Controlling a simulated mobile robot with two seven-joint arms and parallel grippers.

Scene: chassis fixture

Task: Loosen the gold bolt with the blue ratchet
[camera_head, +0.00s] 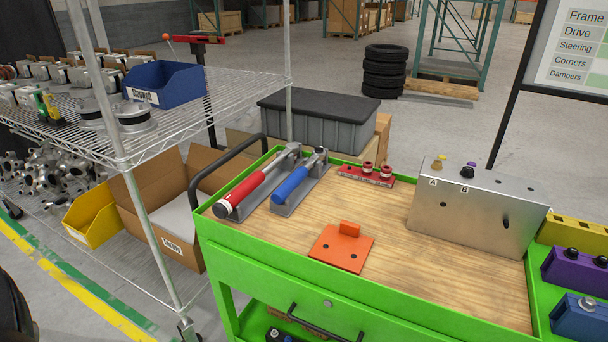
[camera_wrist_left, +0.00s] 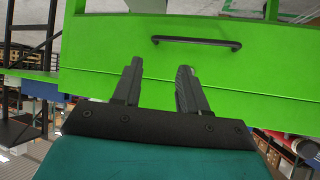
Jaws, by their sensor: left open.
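The blue ratchet (camera_head: 291,183) lies in a grey holder on the cart's wooden top, to the right of a red-handled ratchet (camera_head: 243,190). The gold bolt (camera_head: 438,163) stands on top of the silver chassis block (camera_head: 476,213), by the label A. A dark bolt (camera_head: 467,170) with a purple collar stands by the label B. My left gripper (camera_wrist_left: 158,75) shows only in the left wrist view. It is open and empty, in front of the cart's green drawer face. Neither gripper shows in the head view.
The green cart (camera_head: 265,275) also holds an orange plate (camera_head: 341,248), a red rack (camera_head: 366,175) and coloured blocks at the right edge, one purple (camera_head: 575,270). A wire shelf (camera_head: 225,88) stands at left. A black drawer handle (camera_wrist_left: 197,42) sticks out near my left gripper.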

